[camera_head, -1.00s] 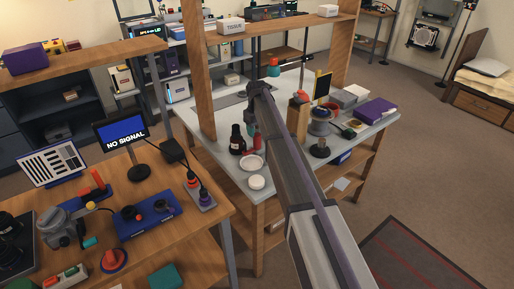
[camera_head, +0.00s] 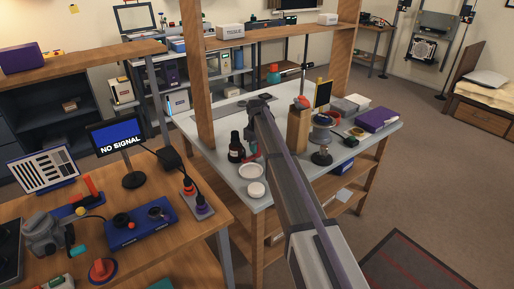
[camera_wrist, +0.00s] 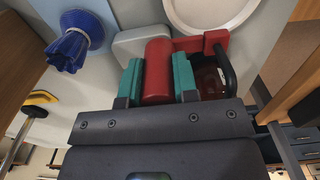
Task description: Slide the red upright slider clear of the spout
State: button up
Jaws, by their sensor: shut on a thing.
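The red upright slider (camera_wrist: 157,62) stands between the teal fingertips of my gripper (camera_wrist: 158,80) in the wrist view. The fingers are shut on its rounded post. A red arm with a square end (camera_wrist: 215,41) extends from behind the post to the right. A dark reddish bottle-like body (camera_wrist: 208,80) and a black curved piece (camera_wrist: 228,70) lie beside and below that end; I cannot tell for sure which part is the spout. In the head view my arm hides the fingers, and a bit of red (camera_head: 251,156) shows beside the dark bottle (camera_head: 236,148).
A white round dish (camera_head: 251,171) and a white round lid (camera_head: 256,189) lie near the table's front. A wooden block (camera_head: 298,130) and a dark stand (camera_head: 322,145) are to the right of my arm. A blue ribbed piece (camera_wrist: 73,42) shows in the wrist view.

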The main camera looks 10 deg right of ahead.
grip_shut()
jog(key=shift+d, duration=0.1)
jog(key=d, duration=0.1)
jog(key=w+d, duration=0.1)
jog(key=d, duration=0.1)
jog(key=shift+w+d, duration=0.2)
jog(key=shift+w, duration=0.15)
jog(key=o, duration=0.8)
grip_release()
jog(key=shift+o, duration=0.2)
jog(key=shift+r, duration=0.1)
notch_tip(320, 180, up, 11)
jog(key=p, duration=1.1)
jog(key=shift+f, duration=0.2)
